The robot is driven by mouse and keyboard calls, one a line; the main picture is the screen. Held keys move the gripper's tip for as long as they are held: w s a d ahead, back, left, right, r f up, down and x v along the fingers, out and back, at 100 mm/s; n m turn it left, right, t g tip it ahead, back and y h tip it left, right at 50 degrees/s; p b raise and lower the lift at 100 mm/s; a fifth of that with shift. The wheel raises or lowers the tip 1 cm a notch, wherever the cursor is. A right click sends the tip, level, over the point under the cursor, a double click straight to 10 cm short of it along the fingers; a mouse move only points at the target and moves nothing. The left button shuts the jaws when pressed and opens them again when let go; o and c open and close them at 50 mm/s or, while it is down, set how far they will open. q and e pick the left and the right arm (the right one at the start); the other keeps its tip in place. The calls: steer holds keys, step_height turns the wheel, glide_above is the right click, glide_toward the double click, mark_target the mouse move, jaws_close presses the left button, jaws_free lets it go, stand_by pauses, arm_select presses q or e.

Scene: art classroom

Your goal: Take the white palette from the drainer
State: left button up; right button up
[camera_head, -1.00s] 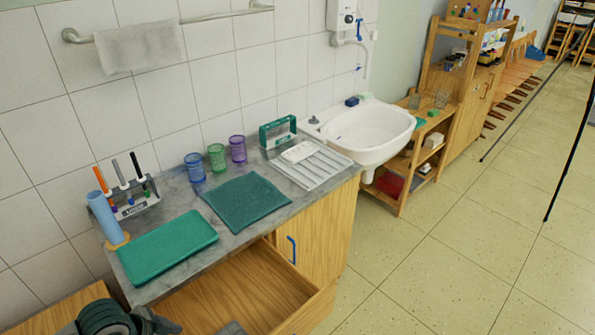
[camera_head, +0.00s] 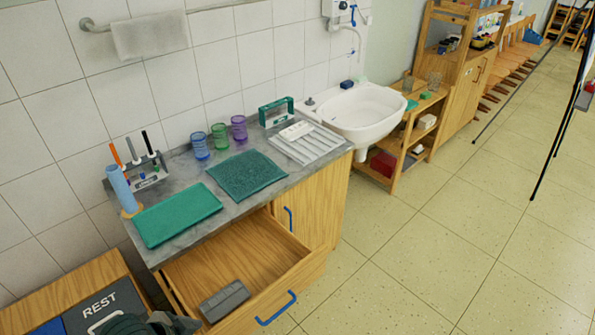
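The white palette (camera_head: 296,131) is a small pale piece lying at the back left of the white ribbed drainer (camera_head: 322,151). The drainer lies on the grey counter beside the sink. The palette looks flat on the ribs, and its details are too small to make out. No gripper fingers are visible.
A green-framed holder (camera_head: 276,113) stands behind the drainer. Three coloured cups, a green mat (camera_head: 247,176) and a green tray (camera_head: 177,216) are on the counter. An open wooden drawer (camera_head: 245,255) with a grey block (camera_head: 224,299) juts out below.

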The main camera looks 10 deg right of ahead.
arm_select(q)
steer(key=s+a+f+n+y, duration=0.2)
steer(key=s+a+f+n, duration=0.15)
steer(key=s, duration=0.35)
steer(key=s+a+f+n+y, duration=0.1)
steer(key=s+a+f+n, duration=0.1)
steer(key=s+f+n, duration=0.3)
steer(key=s+a+f+g+y+b, duration=0.1)
steer(key=s+f, duration=0.3)
steer(key=f, duration=1)
steer(key=s+a+f+b, duration=0.1)
steer(key=s+f, duration=0.3)
steer(key=f, duration=1)
steer(key=s+a+f+g, duration=0.1)
steer(key=s+a+f, duration=0.2)
steer(key=s+f, duration=1.2)
steer(key=shift+s+m+g, duration=0.3)
steer(key=shift+s+m, duration=0.15)
steer(key=shift+s, duration=0.1)
arm_select(e)
steer(key=shift+s+f, duration=0.15)
steer(key=shift+f, duration=0.45)
steer(key=shift+s+f, duration=0.15)
steer(key=shift+f, duration=0.45)
